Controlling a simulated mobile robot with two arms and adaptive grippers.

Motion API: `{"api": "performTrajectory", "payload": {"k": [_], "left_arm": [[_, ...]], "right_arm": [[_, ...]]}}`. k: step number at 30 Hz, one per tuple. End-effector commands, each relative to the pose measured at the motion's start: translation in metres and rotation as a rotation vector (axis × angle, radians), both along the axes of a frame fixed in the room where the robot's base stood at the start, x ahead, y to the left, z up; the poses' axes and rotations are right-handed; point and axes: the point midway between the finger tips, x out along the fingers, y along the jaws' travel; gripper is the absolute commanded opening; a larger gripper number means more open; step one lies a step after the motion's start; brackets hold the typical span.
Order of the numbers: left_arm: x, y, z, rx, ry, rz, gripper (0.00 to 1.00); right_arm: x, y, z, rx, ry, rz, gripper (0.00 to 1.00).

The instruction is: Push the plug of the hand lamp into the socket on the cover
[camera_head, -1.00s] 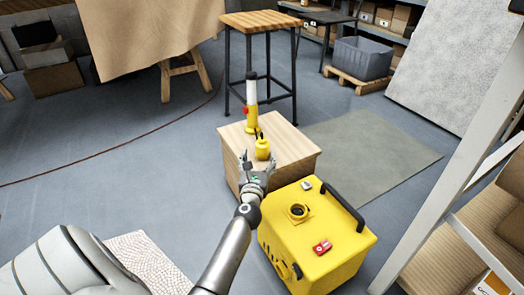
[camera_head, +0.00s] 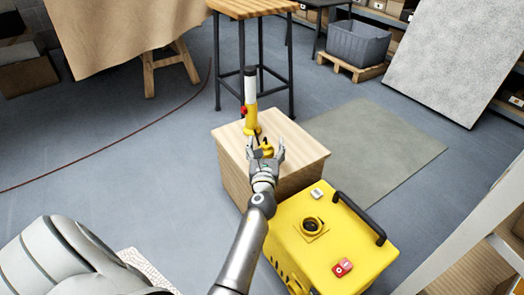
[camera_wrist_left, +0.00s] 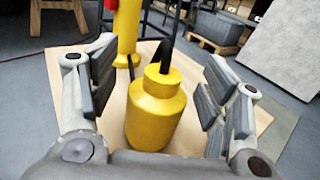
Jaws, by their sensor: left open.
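The hand lamp (camera_head: 251,101), with a white tube, black top and yellow base, stands upright on a wooden box. Its yellow plug (camera_wrist_left: 156,110), with a black cable from its top, stands on the box in front of the lamp. My left gripper (camera_head: 267,152) is open with its fingers on either side of the plug; in the left wrist view, gaps show between plug and finger pads (camera_wrist_left: 158,90). The socket (camera_head: 311,224) is a round dark opening on the top cover of the yellow machine (camera_head: 290,244). My right gripper is not in view.
The wooden box (camera_head: 311,151) stands behind the yellow machine. The machine's top has a black handle (camera_head: 361,219) at right and a red switch (camera_head: 342,267). A stool (camera_head: 252,8) stands behind the box. A white shelf frame (camera_head: 470,225) stands at right.

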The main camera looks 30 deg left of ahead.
Motion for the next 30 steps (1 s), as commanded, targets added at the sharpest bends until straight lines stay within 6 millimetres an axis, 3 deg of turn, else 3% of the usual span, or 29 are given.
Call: {"api": "performTrajectory", "payload": {"k": [6,18,30], "left_arm": [[0.0001,-0.0002,0.0005,0.000,0.000,0.000,0.68],[0.0002,0.0001,0.0008,0.001,-0.001,0.000,0.18],[0.0002,0.0003,0.0062,0.001,-0.001,0.000,0.18]], "right_arm": [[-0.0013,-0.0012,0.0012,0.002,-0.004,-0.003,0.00],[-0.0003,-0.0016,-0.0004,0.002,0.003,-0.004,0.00],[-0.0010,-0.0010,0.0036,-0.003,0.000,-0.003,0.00]]}}
